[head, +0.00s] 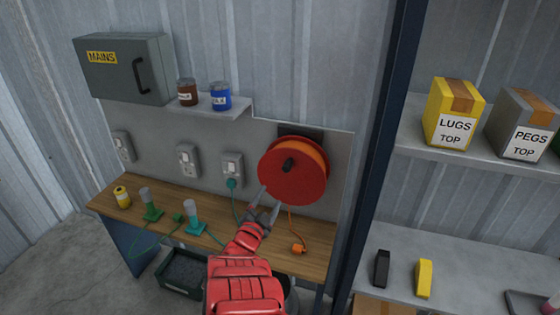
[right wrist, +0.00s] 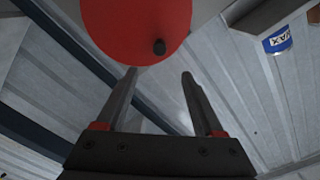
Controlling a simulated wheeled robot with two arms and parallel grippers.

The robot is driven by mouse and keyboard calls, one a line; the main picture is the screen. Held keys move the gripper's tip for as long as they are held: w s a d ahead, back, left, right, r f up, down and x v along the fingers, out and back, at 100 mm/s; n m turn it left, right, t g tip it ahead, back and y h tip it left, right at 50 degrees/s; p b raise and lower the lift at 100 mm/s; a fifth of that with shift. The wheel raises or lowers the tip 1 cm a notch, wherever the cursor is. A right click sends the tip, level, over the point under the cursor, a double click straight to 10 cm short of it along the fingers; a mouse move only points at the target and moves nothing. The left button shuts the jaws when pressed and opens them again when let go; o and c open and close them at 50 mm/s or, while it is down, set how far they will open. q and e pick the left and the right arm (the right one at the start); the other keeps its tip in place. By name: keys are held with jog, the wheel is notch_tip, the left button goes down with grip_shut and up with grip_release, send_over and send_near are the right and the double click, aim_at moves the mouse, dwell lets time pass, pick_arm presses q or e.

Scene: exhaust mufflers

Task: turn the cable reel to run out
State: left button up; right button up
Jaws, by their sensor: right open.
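The red cable reel (head: 283,182) is mounted on the grey wall panel above the bench, with orange cable around its rim. A dark crank knob (head: 288,164) stands out from its face. An orange cable end with a plug (head: 298,248) hangs from the reel to the bench. My right gripper (head: 270,198) is open and empty, just in front of and below the reel's lower left edge. In the right wrist view the reel (right wrist: 128,22) and its knob (right wrist: 159,47) show beyond the open fingers of the right gripper (right wrist: 159,73); the knob is not between them. My left gripper is not in view.
A wooden bench (head: 322,240) holds a yellow can (head: 122,197) and green-based items with green leads. Sockets (head: 188,161) line the panel. A small shelf with two tins and the MAINS box (head: 122,68) are above. A dark post (head: 376,150) stands right of the reel.

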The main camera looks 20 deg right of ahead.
aim_at(287, 170)
jog(key=b+x, duration=0.1)
jog(key=x, duration=0.5)
jog(key=b+x, duration=0.1)
jog(key=x, duration=0.6)
jog(key=shift+d, duration=0.35)
jog(key=shift+w+d, duration=0.2)
jog(key=shift+b+x, duration=0.65)
jog(key=shift+x, duration=0.5)
jog(key=shift+w+d, duration=0.1)
jog(key=shift+w, duration=0.35)
grip_shut()
